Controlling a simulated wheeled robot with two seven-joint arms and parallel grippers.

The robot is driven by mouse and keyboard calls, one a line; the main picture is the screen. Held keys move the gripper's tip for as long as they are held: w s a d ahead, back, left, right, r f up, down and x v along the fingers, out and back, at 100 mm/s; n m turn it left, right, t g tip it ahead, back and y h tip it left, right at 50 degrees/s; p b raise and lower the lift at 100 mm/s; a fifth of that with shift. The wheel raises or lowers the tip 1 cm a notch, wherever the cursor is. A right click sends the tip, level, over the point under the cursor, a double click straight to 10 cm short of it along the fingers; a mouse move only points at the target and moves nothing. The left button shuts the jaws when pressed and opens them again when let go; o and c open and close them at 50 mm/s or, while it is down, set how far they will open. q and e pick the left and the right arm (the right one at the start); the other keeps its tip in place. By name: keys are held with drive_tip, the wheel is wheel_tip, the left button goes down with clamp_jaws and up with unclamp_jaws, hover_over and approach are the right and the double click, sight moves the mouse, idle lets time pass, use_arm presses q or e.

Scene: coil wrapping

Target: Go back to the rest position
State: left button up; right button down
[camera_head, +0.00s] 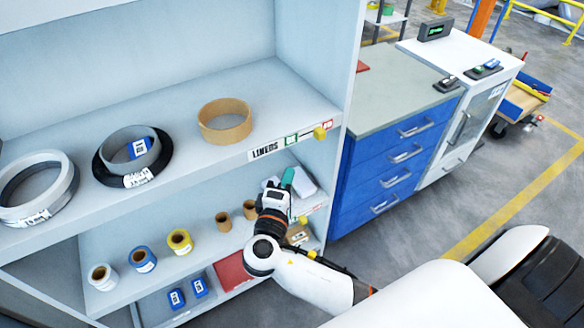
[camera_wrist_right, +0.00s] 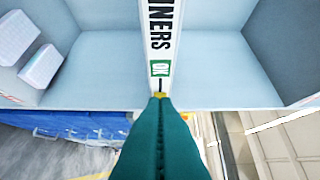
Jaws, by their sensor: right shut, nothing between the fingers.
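My right gripper (camera_head: 287,178) is at the right end of the shelf unit, just below the front edge of the upper shelf. Its teal fingers are pressed together with nothing between them. In the right wrist view the closed fingers (camera_wrist_right: 160,105) point at the shelf edge with the "LINERS" label (camera_wrist_right: 161,35). A yellow tab (camera_head: 320,133) on that edge is near the fingertips. My right arm reaches in from the lower right. My left gripper does not show.
The upper shelf holds a tan ring (camera_head: 224,132), a black and grey coil (camera_head: 103,172) and a pale coil (camera_head: 66,196). Tape rolls, including a yellow one (camera_head: 180,248), stand on the lower shelf. A blue drawer cabinet (camera_head: 350,185) stands right of the unit. Open floor lies farther right.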

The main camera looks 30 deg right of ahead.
drive_tip(key=shift+s+a, duration=0.15)
idle(0.4)
drive_tip(key=s+f+n+g+y, duration=0.1)
drive_tip(key=s+f+g+y, duration=0.25)
drive_tip(key=f, duration=1.15)
drive_tip(key=s+f+n+g+y, duration=0.2)
drive_tip(key=f+y, duration=0.2)
drive_tip(key=f, duration=1.1)
drive_tip(key=s+f+m+g+y, duration=0.4)
drive_tip(key=s+f+m+g, duration=0.1)
drive_tip(key=s+f, duration=1.35)
drive_tip(key=s+f+m, duration=0.2)
drive_tip(key=s, duration=0.5)
drive_tip(key=s+f+m+g+y, duration=0.1)
drive_tip(key=s+f+m, duration=0.1)
drive_tip(key=s, duration=0.6)
drive_tip(key=shift+m, duration=0.3)
